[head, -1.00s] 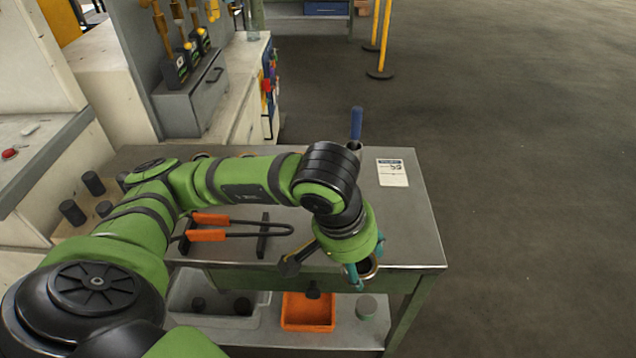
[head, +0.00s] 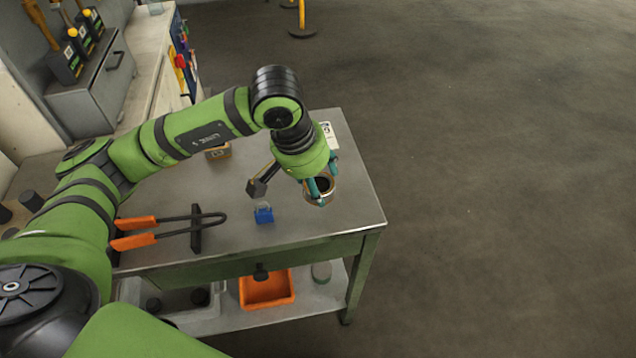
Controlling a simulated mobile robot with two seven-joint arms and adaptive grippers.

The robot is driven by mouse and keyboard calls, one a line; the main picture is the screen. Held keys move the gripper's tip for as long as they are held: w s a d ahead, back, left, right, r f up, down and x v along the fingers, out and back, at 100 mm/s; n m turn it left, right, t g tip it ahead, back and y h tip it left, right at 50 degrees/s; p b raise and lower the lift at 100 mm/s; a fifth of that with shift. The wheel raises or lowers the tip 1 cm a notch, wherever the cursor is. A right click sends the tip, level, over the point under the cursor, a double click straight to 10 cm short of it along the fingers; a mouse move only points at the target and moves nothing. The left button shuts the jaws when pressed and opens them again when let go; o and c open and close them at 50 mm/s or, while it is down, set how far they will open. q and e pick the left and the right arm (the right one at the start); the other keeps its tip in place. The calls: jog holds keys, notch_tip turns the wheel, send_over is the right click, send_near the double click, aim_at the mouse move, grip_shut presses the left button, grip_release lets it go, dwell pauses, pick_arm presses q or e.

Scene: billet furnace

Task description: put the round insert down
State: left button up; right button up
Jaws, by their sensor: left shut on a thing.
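The round insert (head: 322,196) is a short ring with a pale metallic rim and a dark inside. My left gripper (head: 323,181) points down with its teal fingers shut on the ring's wall. It holds the insert over the right part of the grey metal tabletop (head: 345,213), inside the right edge. I cannot tell whether the insert touches the top. The fingers hide part of the rim. My right gripper is not in view.
Orange-handled tongs (head: 135,241) lie left on the table, with a small blue item (head: 264,214) nearer the insert. A small box (head: 218,152) and white card (head: 327,134) lie farther back. The lower shelf holds an orange bin (head: 266,291). Tabletop right of the insert is bare.

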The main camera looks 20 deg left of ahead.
aim_at(316, 181)
pick_arm(q)
jog(key=shift+w+f, duration=0.35)
jog(key=shift+w, duration=0.45)
jog(key=shift+f+p, duration=0.55)
jog(key=shift+f, duration=1.5)
jog(key=shift+f, duration=0.15)
jog(key=o, duration=1.7)
jog(key=b+v, duration=0.1)
jog(key=v, duration=1.1)
jog(key=shift+s, duration=0.1)
